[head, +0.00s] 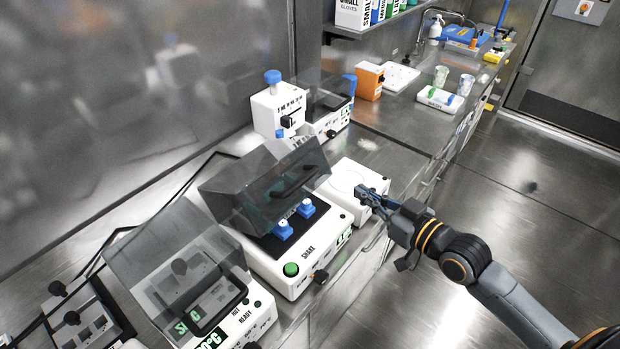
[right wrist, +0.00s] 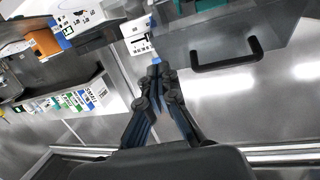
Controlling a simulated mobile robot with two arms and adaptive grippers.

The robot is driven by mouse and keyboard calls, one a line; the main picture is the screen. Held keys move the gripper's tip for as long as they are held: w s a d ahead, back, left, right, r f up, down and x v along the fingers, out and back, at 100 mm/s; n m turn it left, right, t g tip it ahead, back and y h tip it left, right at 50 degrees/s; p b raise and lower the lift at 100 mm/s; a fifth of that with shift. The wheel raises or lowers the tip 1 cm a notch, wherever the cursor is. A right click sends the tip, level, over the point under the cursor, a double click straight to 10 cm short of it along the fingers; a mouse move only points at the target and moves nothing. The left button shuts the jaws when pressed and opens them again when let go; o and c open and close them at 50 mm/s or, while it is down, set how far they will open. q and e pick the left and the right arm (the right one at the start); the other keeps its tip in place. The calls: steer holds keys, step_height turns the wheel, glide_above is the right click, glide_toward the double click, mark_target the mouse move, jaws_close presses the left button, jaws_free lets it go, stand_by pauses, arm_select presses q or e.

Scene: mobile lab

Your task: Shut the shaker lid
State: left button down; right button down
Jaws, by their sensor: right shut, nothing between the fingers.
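The shaker (head: 290,258) is a white box with a dark top, a green knob and a "SHAKE" label. Its smoky see-through lid (head: 262,185) stands raised and tilted open over the back, with a dark handle. Blue-capped items (head: 283,229) sit on the dark top under it. The lid and its black handle (right wrist: 227,67) fill the upper right of the right wrist view. My right gripper (head: 372,193) is shut and empty, to the right of the lid. In the right wrist view its fingertips (right wrist: 157,72) meet left of the handle, apart from it. My left gripper is not in view.
A heater box (head: 245,322) with its own clear lid stands left of the shaker. A white device (head: 350,185) lies right of it, close to my right gripper. A white unit with a blue knob (head: 278,108) stands behind. Floor (head: 500,190) is clear at the right.

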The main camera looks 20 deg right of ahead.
steer(key=s+a+r+n+y, duration=0.35)
steer(key=s+a+r, duration=0.2)
steer(key=r, duration=0.35)
steer(key=r+p, duration=0.1)
steer(key=p, duration=0.3)
glide_above(305, 180)
steer(key=shift+m, duration=0.45)
steer(key=f, duration=0.3)
steer(key=s+d+f, duration=0.1)
steer(key=shift+f, duration=0.15)
steer(key=shift+a, duration=0.15)
